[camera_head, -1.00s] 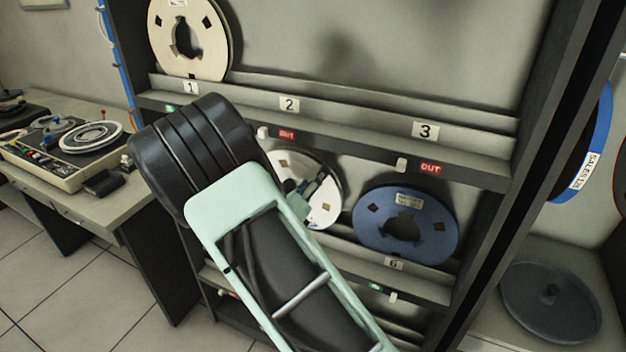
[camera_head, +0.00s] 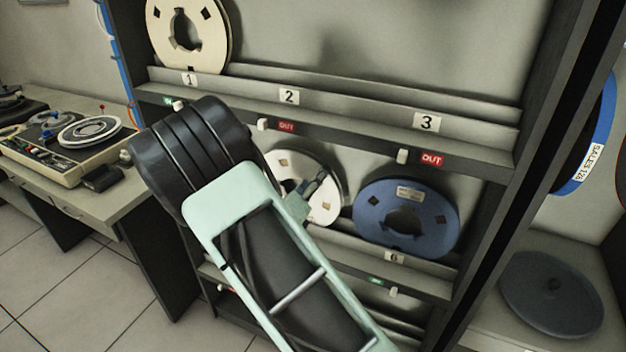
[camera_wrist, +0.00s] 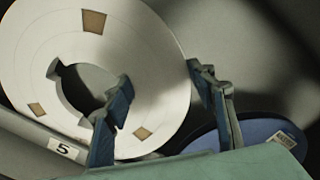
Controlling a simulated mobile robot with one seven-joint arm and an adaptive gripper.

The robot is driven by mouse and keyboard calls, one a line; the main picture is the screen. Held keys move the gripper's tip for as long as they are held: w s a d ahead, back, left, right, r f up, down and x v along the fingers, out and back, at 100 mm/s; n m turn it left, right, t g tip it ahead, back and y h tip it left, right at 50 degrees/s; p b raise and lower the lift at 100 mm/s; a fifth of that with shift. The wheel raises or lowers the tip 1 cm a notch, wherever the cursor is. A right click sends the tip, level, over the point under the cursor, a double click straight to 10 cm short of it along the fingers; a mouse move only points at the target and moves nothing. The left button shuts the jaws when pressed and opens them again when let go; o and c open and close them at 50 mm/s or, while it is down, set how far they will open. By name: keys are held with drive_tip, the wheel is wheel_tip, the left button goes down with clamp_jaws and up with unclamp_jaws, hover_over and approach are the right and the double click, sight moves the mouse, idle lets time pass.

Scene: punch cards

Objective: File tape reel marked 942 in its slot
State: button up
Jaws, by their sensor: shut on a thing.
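A white tape reel (camera_head: 291,173) stands in the number 5 bay, in the lower row of the rack; it also shows large in the wrist view (camera_wrist: 160,60). My gripper (camera_head: 318,190) is shut on this reel. In the wrist view, one finger of my gripper (camera_wrist: 160,92) is at the hub opening and the other is beyond the rim. The slot label 5 (camera_wrist: 65,150) is at the reel's lower left. No 942 marking is readable. My arm hides part of the reel in the head view.
A blue reel (camera_head: 377,222) stands close by on the right, above label 6 (camera_head: 394,257). A cream reel (camera_head: 218,50) stands above label 1 (camera_head: 190,79). The shelf bays at labels 2 (camera_head: 289,96) and 3 (camera_head: 427,122) are empty. A tape deck (camera_head: 45,160) sits on the left desk.

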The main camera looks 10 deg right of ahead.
drive_tip(key=o, duration=1.8)
drive_tip(key=shift+c, duration=0.2)
drive_tip(key=shift+s+f, duration=0.1)
drive_tip(key=shift+f, duration=0.1)
drive_tip(key=shift+c, duration=1.8)
drive_tip(key=shift+r, duration=0.1)
drive_tip(key=p+v, duration=0.3)
drive_tip(key=v, duration=0.9)
